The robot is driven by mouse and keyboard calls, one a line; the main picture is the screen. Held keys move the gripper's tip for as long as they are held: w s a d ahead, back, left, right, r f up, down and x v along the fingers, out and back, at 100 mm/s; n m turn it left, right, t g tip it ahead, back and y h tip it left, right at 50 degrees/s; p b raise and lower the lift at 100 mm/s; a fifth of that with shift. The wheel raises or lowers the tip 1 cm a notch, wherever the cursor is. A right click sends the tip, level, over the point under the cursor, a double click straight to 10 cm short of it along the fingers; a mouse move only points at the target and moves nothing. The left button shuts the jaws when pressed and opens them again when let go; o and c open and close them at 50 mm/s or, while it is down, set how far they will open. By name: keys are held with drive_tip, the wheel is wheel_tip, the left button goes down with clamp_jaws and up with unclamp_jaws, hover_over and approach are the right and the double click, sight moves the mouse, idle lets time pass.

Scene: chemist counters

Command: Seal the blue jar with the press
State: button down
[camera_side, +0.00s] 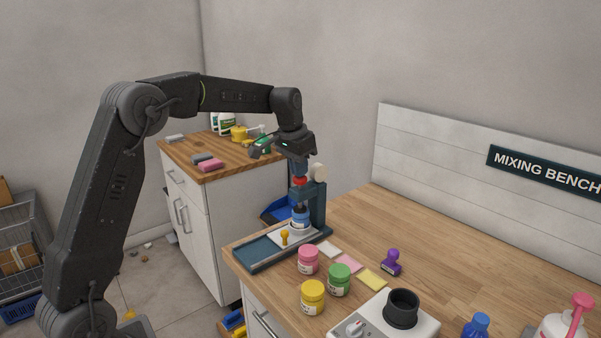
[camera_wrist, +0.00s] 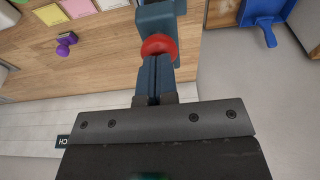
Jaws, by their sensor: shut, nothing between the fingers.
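The press (camera_side: 318,205) is dark blue-grey and stands at the left end of the wooden bench. Its round red knob (camera_side: 300,181) is on top and also shows in the wrist view (camera_wrist: 160,44). The blue jar (camera_side: 299,222) stands upright under the press head, on a white plate; it is hidden in the wrist view. My gripper (camera_side: 299,172) points down with its fingers shut and empty, right above the red knob. In the wrist view the fingertips (camera_wrist: 155,60) overlap the knob's near edge; whether they touch it I cannot tell.
Pink (camera_side: 308,260), green (camera_side: 339,280) and yellow (camera_side: 312,298) jars stand in front of the press. A yellow-handled peg (camera_side: 284,237) is on the press's tray side. A purple stamp (camera_side: 391,262) and a device with a black cup (camera_side: 402,308) are to the right. The bench's back is clear.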

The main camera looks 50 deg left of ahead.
drive_tip(key=shift+f, duration=0.1)
drive_tip(key=shift+w+v, duration=0.25)
drive_tip(key=shift+v, duration=0.85)
drive_tip(key=shift+w+v, duration=0.2)
drive_tip(key=shift+v, duration=0.9)
drive_tip(key=shift+w+v, duration=0.25)
drive_tip(key=shift+v, duration=0.9)
drive_tip(key=shift+r, duration=0.2)
drive_tip(key=shift+s+d+r, duration=0.1)
drive_tip(key=s+d+r, duration=0.3)
drive_tip(key=s+d, duration=0.4)
drive_tip(key=s, duration=0.1)
drive_tip(key=s+d+f+t, duration=0.1)
drive_tip(key=s+d+f, duration=0.2)
drive_tip(key=s, duration=0.4)
drive_tip(key=s+d+f+t, duration=0.1)
drive_tip(key=s+d+f, duration=0.1)
drive_tip(key=s, duration=0.6)
drive_tip(key=s+d+f+t, duration=0.1)
drive_tip(key=s+d+f, duration=0.2)
drive_tip(key=s, duration=0.4)
drive_tip(key=shift+s+d+f, duration=0.35)
drive_tip(key=shift+s+f, duration=0.05)
drive_tip(key=shift+f, duration=0.05)
